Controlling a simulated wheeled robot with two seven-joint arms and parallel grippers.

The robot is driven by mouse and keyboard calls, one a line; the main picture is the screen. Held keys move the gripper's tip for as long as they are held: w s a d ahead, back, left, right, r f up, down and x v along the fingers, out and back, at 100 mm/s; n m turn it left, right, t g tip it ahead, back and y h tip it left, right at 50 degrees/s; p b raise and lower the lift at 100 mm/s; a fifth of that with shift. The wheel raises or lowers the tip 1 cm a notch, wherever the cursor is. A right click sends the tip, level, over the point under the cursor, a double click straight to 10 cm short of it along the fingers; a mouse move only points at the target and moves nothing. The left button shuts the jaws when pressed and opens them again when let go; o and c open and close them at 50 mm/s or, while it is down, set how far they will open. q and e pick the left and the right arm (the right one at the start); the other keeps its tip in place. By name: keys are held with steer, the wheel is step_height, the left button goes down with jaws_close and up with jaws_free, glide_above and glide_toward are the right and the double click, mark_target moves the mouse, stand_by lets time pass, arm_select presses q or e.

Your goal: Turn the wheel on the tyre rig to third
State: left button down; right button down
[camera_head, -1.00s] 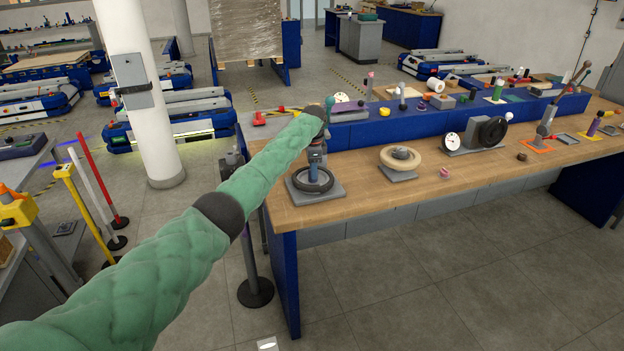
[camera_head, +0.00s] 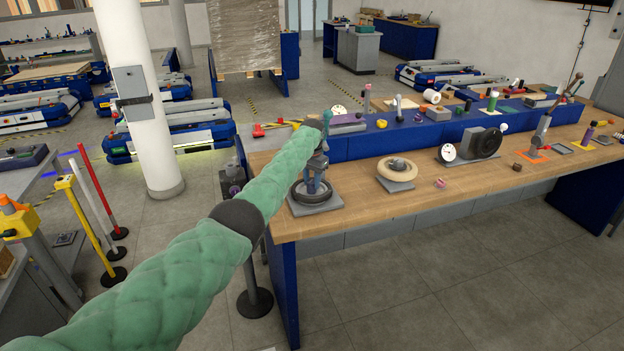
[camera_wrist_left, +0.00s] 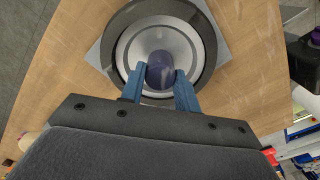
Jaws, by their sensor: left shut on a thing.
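A wheel with a black tyre (camera_head: 302,194) and silver middle lies flat on a square grey plate (camera_head: 330,206) at the left end of the wooden bench. In the left wrist view the black tyre (camera_wrist_left: 112,45) rings a silver disc (camera_wrist_left: 140,42) with a dark purple-blue knob (camera_wrist_left: 160,65). My left gripper (camera_head: 316,186) reaches down over this wheel. In the left wrist view its blue fingers (camera_wrist_left: 159,80) are shut on the knob, one on each side. Any markings for the wheel's position are not readable. My right gripper is out of view.
A cream ring (camera_head: 397,168) on a grey plate stands to the right. Beyond it are a white dial (camera_head: 448,153) and an upright black wheel (camera_head: 482,143). A raised blue shelf (camera_head: 400,135) with small items runs along the back. The bench front between these is mostly clear.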

arm_select(q)
steer(key=shift+n, duration=0.8)
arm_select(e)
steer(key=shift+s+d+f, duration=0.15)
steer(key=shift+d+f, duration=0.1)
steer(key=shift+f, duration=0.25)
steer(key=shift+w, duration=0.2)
arm_select(q)
steer(key=c, duration=1)
jaws_free()
steer(key=shift+c, duration=0.2)
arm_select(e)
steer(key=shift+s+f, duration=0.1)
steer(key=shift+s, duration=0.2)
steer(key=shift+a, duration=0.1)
arm_select(q)
steer(key=shift+r, duration=0.1)
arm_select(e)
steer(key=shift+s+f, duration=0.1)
